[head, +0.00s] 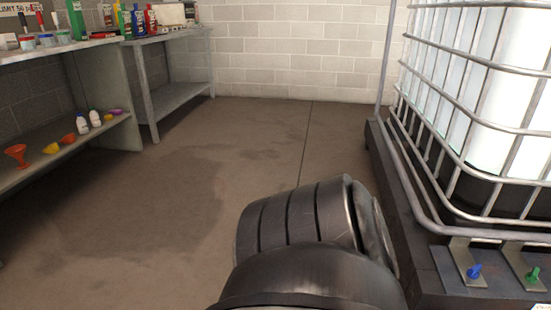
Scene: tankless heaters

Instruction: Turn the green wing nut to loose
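The green wing nut (532,275) is at the lower right of the head view. It sits on a small metal bracket on the dark base (421,257) of the caged tank. A blue wing nut (474,271) sits on a similar bracket just to its left. Neither of my grippers is in view. Nothing is seen touching the green wing nut. It is too small for me to tell how far it is turned.
A white tank (512,110) in a metal cage stands at the right, its bars rising behind the brackets. Shelves (95,145) with bottles and funnels and a workbench (178,98) line the left. The concrete floor (150,215) between is clear.

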